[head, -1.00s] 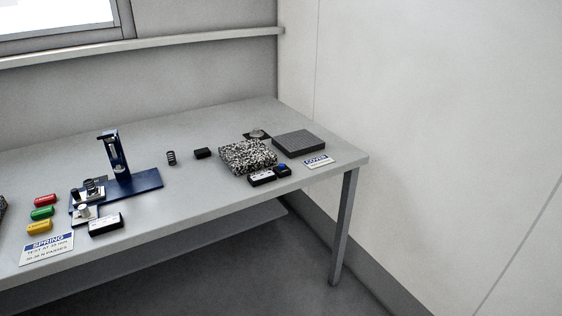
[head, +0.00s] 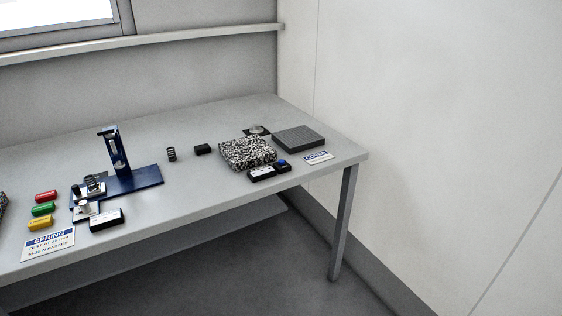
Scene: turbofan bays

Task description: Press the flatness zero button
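A small black box with a blue button (head: 282,164) on top sits near the front edge at the right end of the table. It stands just right of a black display box (head: 261,174) with a pale face. Both are in front of a speckled black-and-white block (head: 247,152). No label on the button is readable, so I cannot confirm from it that it is the flatness zero button. Neither of my grippers shows in the head view.
The grey table (head: 205,195) ends at the right, near a wall. A blue press stand (head: 118,160), coloured blocks (head: 43,208) and a SPRING card (head: 47,243) are left. A dark grey plate (head: 299,139) and COVER card (head: 318,157) are right. The mid-front table is clear.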

